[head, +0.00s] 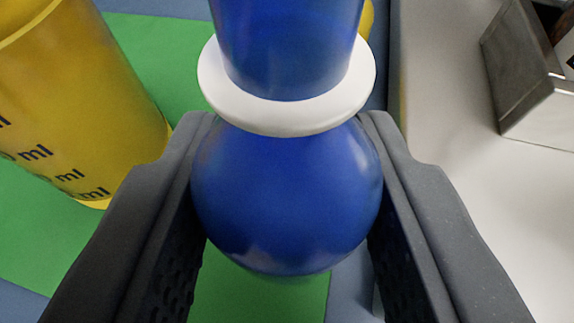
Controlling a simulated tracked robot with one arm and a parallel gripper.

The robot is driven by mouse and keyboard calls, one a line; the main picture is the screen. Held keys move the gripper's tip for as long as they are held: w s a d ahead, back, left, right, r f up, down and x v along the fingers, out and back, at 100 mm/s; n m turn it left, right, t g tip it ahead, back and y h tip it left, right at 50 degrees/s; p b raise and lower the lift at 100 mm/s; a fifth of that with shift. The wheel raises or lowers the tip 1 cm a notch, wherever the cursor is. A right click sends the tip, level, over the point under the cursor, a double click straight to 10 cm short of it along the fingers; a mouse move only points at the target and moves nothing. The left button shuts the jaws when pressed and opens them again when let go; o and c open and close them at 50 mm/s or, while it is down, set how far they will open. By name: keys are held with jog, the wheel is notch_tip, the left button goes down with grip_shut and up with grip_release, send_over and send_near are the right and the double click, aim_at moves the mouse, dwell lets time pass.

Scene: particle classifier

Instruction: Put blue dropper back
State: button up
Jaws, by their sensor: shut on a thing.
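The blue dropper (286,195) is in the middle of the head view. Its round blue bulb sits between the two dark grey fingers of my gripper (287,190). A white ring (215,85) circles it just above the bulb, and a blue tube (288,45) runs up from the ring out of the top of the view. My gripper is shut on the bulb, one finger at each side. The dropper's far end is out of view.
A yellow container (75,90) with black "ml" marks stands at the upper left on a green mat (160,45). A bit of yellow shows behind the dropper at the top. A pale surface (480,200) lies at the right, with a grey metal box (520,75) on it.

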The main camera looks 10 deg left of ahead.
aim_at(269, 282)
jog(key=shift+w+a+f, duration=0.1)
jog(key=shift+w+a, duration=0.25)
jog(key=shift+w, duration=0.2)
jog(key=shift+w+f, duration=0.1)
jog(key=shift+f, duration=0.15)
jog(key=shift+f+b, duration=0.65)
jog(key=shift+f, duration=0.8)
jog(key=shift+f, duration=0.1)
jog(key=o, duration=1)
jog(key=shift+s+r, duration=0.4)
jog(key=shift+s, duration=0.1)
jog(key=p+v, duration=0.2)
jog(key=v, duration=0.9)
